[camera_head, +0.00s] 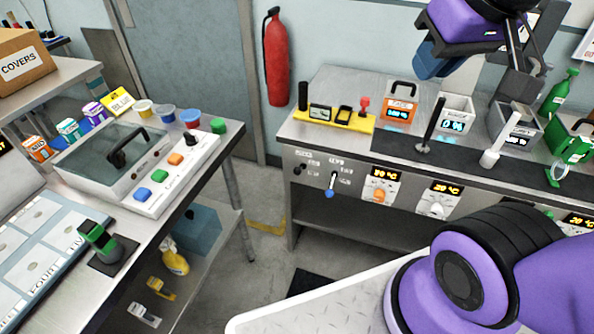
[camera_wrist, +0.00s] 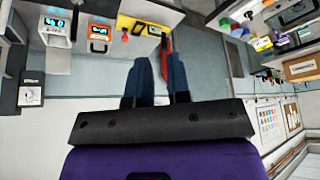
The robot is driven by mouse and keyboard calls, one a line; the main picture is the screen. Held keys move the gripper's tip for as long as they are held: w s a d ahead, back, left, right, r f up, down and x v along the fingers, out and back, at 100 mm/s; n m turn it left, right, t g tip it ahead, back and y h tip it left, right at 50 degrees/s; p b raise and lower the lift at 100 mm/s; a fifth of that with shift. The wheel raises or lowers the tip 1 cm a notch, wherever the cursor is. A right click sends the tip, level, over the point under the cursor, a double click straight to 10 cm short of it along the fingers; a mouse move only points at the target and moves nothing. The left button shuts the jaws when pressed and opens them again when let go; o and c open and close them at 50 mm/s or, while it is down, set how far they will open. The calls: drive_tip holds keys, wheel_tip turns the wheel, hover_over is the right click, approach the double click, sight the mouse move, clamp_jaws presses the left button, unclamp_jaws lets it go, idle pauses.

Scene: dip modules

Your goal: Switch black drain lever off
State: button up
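A black upright lever (camera_head: 431,126) with a round base stands on the grey counter, right of the orange module. A second, smaller black lever (camera_head: 298,168) is on the panel below the counter's front edge, left of a blue-tipped lever (camera_head: 330,186). I cannot read which of the black levers is marked drain. My gripper (camera_head: 430,68) is raised above the back of the counter, apart from both. In the wrist view its two blue fingers (camera_wrist: 158,75) have a narrow gap between them and hold nothing. Neither black lever is clear in that view.
A white lever (camera_head: 493,150) stands right of the upright black one. An orange module (camera_head: 400,108), a white module (camera_head: 455,120) and a yellow rack (camera_head: 335,120) line the counter. A red extinguisher (camera_head: 275,60) hangs on the wall.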

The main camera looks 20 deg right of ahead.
drive_tip(key=shift+m+y, duration=0.6)
drive_tip(key=shift+y, duration=0.3)
drive_tip(key=w+a+f, duration=0.1)
drive_tip(key=w, duration=0.3)
drive_tip(key=w+a+f, duration=0.1)
drive_tip(key=w+f, duration=0.1)
drive_tip(key=w, duration=0.2)
drive_tip(key=w+a+f, duration=0.1)
drive_tip(key=w+a, duration=0.1)
drive_tip(key=w, duration=0.3)
drive_tip(key=shift+a+f, duration=0.1)
drive_tip(key=shift+f, duration=0.25)
clamp_jaws()
drive_tip(key=w+a+f+m, duration=0.2)
drive_tip(key=w+f, duration=0.6)
drive_tip(key=f, duration=0.2)
drive_tip(key=w+a+f+m, duration=0.2)
drive_tip(key=w+f, duration=0.5)
drive_tip(key=f, duration=0.2)
wheel_tip(320, 180, down, 13)
drive_tip(key=w+d+m+h, duration=0.1)
drive_tip(key=w+m+h, duration=0.1)
drive_tip(key=shift+g, duration=0.4)
drive_tip(key=shift+f, duration=0.1)
approach(298, 169)
drive_tip(key=x, duration=0.7)
drive_tip(key=shift+w+a+f, duration=0.1)
drive_tip(key=shift+f, duration=0.2)
